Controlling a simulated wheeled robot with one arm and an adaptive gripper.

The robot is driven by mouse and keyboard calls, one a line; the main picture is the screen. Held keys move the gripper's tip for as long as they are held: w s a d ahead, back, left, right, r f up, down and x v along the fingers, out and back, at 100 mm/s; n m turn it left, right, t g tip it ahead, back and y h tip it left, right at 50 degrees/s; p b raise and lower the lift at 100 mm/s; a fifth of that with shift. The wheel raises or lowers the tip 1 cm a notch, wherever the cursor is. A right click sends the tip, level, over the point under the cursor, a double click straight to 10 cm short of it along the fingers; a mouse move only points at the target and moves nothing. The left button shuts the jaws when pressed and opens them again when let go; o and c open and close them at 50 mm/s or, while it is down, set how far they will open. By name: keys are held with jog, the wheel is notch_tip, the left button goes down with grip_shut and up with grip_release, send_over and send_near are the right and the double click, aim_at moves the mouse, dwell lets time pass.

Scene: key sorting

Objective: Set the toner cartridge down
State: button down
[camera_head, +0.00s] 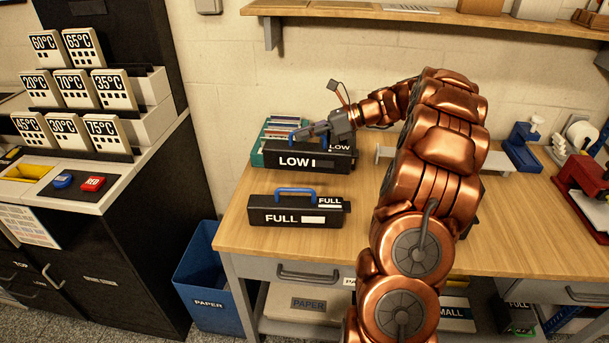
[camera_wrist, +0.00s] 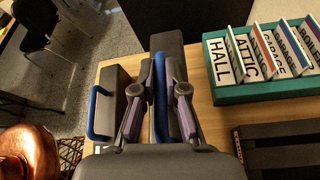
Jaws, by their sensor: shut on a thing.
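A black toner cartridge marked LOW (camera_head: 297,161) is in front of the teal tray at the bench's left side. My gripper (camera_head: 312,131) is shut on its blue handle; the wrist view shows the handle (camera_wrist: 161,110) between the fingers (camera_wrist: 163,75). The cartridge looks level, but I cannot tell whether its underside touches the bench. A second black cartridge, marked FULL (camera_head: 290,217), stands on the bench nearer the front edge, with its blue handle up. It also shows left of the fingers in the wrist view (camera_wrist: 118,85).
The teal tray (camera_wrist: 285,92) holds upright label cards reading HALL, ATTIC and GARAGE. The wooden bench top (camera_head: 240,222) has a bare strip between the cartridges. A blue PAPER bin (camera_head: 205,290) stands left of the bench. A shelf (camera_head: 420,15) runs above.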

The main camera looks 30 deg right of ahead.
aim_at(330, 147)
jog(key=shift+f, duration=3.45)
jog(key=c, duration=1.2)
grip_release()
jog(key=shift+f, duration=0.15)
jog(key=shift+s+d+r, duration=0.1)
jog(key=shift+d+r, duration=0.15)
jog(key=shift+d, duration=0.05)
jog(key=v, duration=1.1)
jog(key=shift+s+d+b, duration=0.1)
jog(key=shift+s+b, duration=0.1)
jog(key=shift+b, duration=0.15)
